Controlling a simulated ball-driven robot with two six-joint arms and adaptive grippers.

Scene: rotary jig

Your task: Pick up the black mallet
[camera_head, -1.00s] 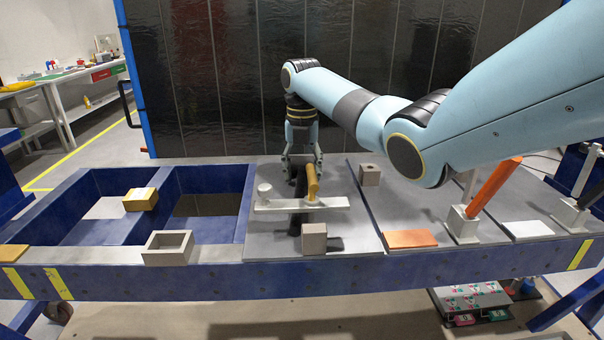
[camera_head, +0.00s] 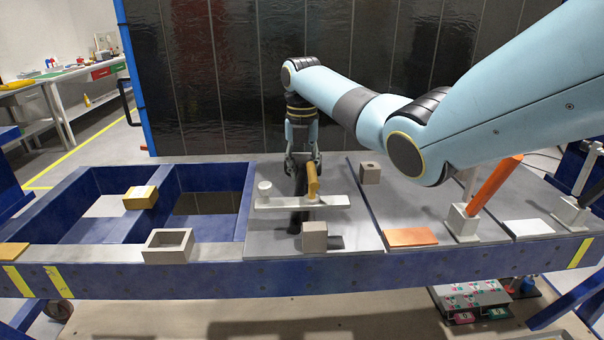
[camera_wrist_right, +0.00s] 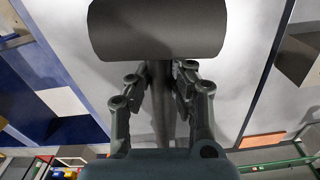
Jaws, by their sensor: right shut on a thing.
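The black mallet shows best in the right wrist view, where its thick dark cylindrical head (camera_wrist_right: 155,30) fills the top and its handle runs down between the fingers. My right gripper (camera_wrist_right: 158,75) is shut on that handle. In the head view the right gripper (camera_head: 302,160) points down over the grey plate, and the dark mallet (camera_head: 300,182) is partly hidden behind a pale bar and a yellow handle. I cannot tell whether the mallet touches the plate. My left gripper is not in view.
The pale bar (camera_head: 330,202) with its yellow handle (camera_head: 312,181) stands close in front of the gripper. A grey block (camera_head: 314,237) is nearer the front edge, and a holed block (camera_head: 370,174) is to the right. Open blue bins (camera_head: 100,182) lie left.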

